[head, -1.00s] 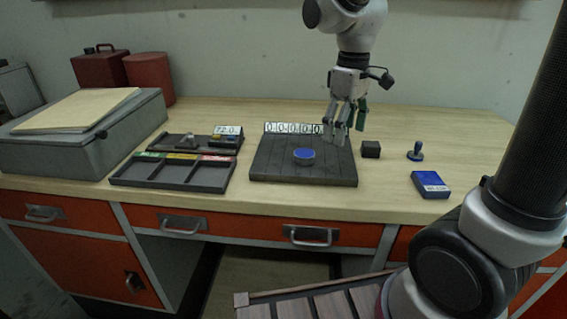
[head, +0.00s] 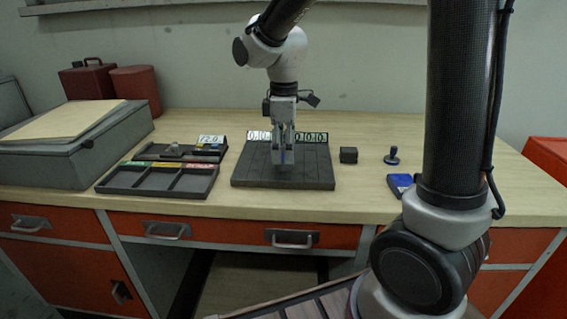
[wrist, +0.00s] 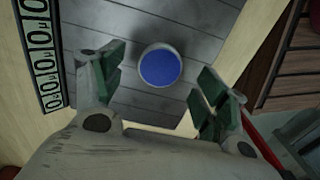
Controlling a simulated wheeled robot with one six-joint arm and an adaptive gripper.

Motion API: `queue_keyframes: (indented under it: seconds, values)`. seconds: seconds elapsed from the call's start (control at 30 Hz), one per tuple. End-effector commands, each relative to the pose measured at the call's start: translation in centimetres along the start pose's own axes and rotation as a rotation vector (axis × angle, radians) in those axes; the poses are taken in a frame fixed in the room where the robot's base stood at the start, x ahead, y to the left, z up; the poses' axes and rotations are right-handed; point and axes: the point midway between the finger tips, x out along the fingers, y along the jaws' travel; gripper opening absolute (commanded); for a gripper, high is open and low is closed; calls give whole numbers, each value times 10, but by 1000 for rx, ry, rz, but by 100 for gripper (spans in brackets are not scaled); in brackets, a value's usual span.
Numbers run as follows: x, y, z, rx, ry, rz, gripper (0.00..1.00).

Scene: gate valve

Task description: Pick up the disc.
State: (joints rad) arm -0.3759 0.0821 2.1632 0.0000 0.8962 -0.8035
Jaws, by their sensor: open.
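The disc (wrist: 160,67) has a blue top and a pale metal rim, and lies on the dark slatted board in the wrist view. In the head view it is mostly hidden behind my gripper, with only a bit of blue showing between the fingers. My gripper (head: 283,160) is over the board, pointing down. In the wrist view its green-padded fingers (wrist: 160,90) are apart, one on each side of the disc, and the disc lies a little beyond the line of the fingers. Nothing is between the pads in their grip.
The dark board (head: 250,178) has a number strip (head: 311,137) along its back edge. The table front between is clear.

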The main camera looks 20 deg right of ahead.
Motion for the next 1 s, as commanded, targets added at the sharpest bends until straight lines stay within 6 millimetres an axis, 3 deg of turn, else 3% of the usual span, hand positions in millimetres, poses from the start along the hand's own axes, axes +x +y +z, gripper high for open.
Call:
queue_keyframes:
  seconds: [0.13, 0.4, 0.77, 1.0]
  values:
    - [20, 0, 0, 0, -2, -2, 73]
    - [24, 0, 0, 1, 0, 0, 73]
    - [24, 0, 0, 1, 0, 0, 11]
    - [22, 0, 0, 1, 1, 1, 11]
